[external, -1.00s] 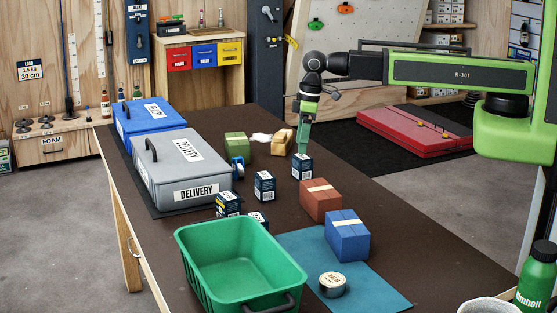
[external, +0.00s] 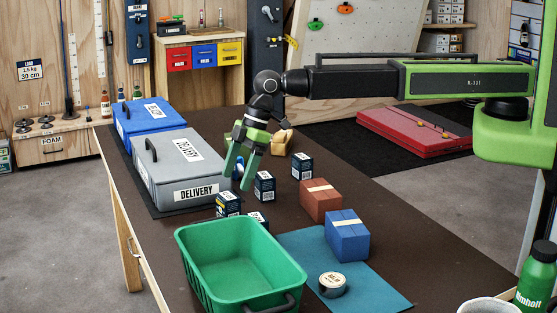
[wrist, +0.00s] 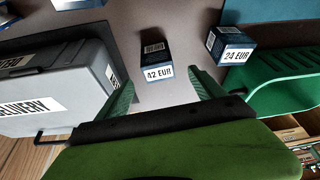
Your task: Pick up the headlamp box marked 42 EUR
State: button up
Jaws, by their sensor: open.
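The headlamp box marked 42 EUR (wrist: 153,50) stands on the table in the upper middle of the wrist view. It is dark blue with a white label. My gripper (wrist: 162,82) is open and empty, and the box shows just beyond and between its fingertips, not gripped. In the external view my gripper (external: 237,184) hangs tilted above the table, near several small dark boxes. The labels there are too small to tell which is 42 EUR. A similar box marked 24 EUR (wrist: 230,49) stands to the right in the wrist view.
A grey delivery case (external: 182,175) stands left of my gripper. A green basket (external: 195,242) stands at the front. A red-brown box (external: 320,206) and a blue box (external: 348,241) stand to the right. Bare table lies along the right side.

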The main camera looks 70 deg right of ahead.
aim_at(224, 207)
jog(key=b+x, duration=0.2)
jog(key=x, duration=0.1)
jog(key=b+x, duration=0.5)
jog(key=x, duration=0.2)
jog(key=shift+w, duration=0.25)
jog(key=shift+r, duration=0.25)
jog(key=shift+c, duration=0.5)
jog(key=c, duration=1.4)
